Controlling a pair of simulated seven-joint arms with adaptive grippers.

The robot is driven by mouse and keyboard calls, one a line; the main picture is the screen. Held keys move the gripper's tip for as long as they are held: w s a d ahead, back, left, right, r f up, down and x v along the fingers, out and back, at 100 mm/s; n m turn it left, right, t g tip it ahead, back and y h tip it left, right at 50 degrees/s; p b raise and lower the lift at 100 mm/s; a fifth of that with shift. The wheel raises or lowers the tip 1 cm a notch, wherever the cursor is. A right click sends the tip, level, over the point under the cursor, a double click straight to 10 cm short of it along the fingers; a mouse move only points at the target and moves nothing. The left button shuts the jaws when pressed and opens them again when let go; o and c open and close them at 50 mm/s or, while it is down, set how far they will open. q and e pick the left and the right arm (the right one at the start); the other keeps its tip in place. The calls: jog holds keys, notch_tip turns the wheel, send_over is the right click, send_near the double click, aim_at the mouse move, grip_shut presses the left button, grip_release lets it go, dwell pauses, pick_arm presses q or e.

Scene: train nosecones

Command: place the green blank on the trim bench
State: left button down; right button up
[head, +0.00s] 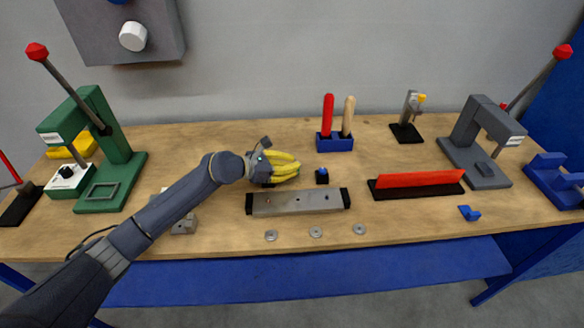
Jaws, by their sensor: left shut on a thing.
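My left gripper (266,167) reaches in from the left to the middle of the wooden bench. No other clearly green blank shows. A long grey metal block with black ends (297,202) lies just in front of the gripper. I cannot tell whether the name trim bench means this block or the wooden workbench (400,228). My right gripper is not in view.
A green press (117,150) stands left, a grey press (480,140) right. A blue holder (334,144) with two handled tools stands behind. A red bar on a black base (419,182) lies right. Several grey washers (315,232) lie near the front edge.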

pick_arm(q)
jog(key=shift+f, duration=0.4)
jog(key=shift+f, duration=0.1)
jog(key=c, duration=1.5)
grip_release()
jog(key=v, duration=1.2)
